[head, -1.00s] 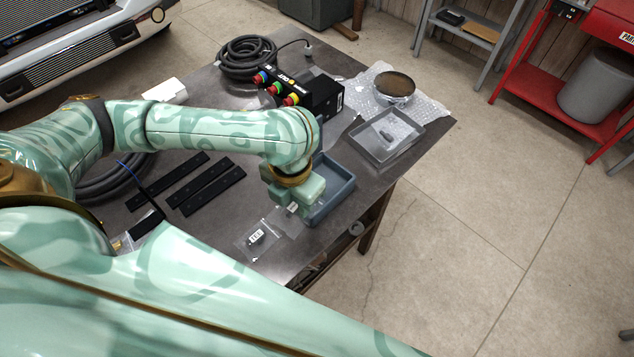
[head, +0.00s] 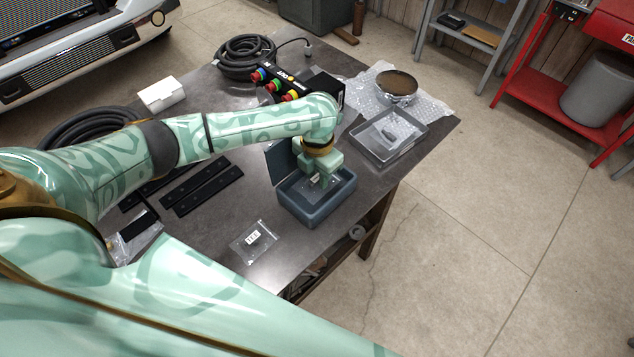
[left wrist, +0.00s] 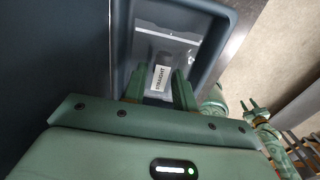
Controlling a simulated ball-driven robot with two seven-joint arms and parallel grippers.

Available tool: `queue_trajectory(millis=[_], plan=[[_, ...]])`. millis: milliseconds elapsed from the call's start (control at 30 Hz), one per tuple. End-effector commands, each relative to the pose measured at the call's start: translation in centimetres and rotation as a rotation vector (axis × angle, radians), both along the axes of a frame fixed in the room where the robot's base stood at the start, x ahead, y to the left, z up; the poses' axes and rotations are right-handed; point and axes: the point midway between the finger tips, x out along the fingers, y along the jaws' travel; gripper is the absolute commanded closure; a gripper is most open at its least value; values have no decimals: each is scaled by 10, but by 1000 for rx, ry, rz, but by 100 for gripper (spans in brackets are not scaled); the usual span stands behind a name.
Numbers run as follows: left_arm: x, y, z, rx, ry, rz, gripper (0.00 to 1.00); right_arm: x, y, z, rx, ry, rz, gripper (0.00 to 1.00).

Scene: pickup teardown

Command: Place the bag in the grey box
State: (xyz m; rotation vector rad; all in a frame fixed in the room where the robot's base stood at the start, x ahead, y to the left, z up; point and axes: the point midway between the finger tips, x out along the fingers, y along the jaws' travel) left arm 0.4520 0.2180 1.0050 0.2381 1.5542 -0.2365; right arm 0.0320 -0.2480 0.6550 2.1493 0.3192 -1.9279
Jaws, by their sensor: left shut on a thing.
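The blue-grey box (head: 332,208) stands near the table's right edge, with its dark lid (head: 281,163) open on its left side. My left gripper (head: 320,181) points down into the box and is shut on a clear bag (left wrist: 152,72) with a white label reading "STRAIGHT". In the left wrist view the bag shows inside the walls of the box (left wrist: 123,45), at the fingertips (left wrist: 177,88). I cannot tell whether the bag touches the box floor. My right gripper (left wrist: 250,104) shows small at the right of the left wrist view, its fingers apart and empty.
Another clear bag (head: 253,240) with a label lies left of the box. A grey tray (head: 385,155) holding a small part stands behind. Black strips (head: 208,186), a button box (head: 320,92) and coiled hose (head: 246,56) lie on the table (head: 225,215).

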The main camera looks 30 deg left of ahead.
Motion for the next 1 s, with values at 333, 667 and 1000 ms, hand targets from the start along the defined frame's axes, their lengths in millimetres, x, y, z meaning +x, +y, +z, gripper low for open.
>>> queue_trajectory(millis=[333, 667, 1000], plan=[[-2, 0, -27, 1, 1, -2, 93, -1, -4, -7, -5, 3, 2, 64], [-2, 0, -30, 1, 1, -2, 50, -2, -6, -9, -8, 3, 2, 64], [-1, 0, -18, 0, -1, 0, 50, -1, -6, -4, -7, 2, 1, 64]])
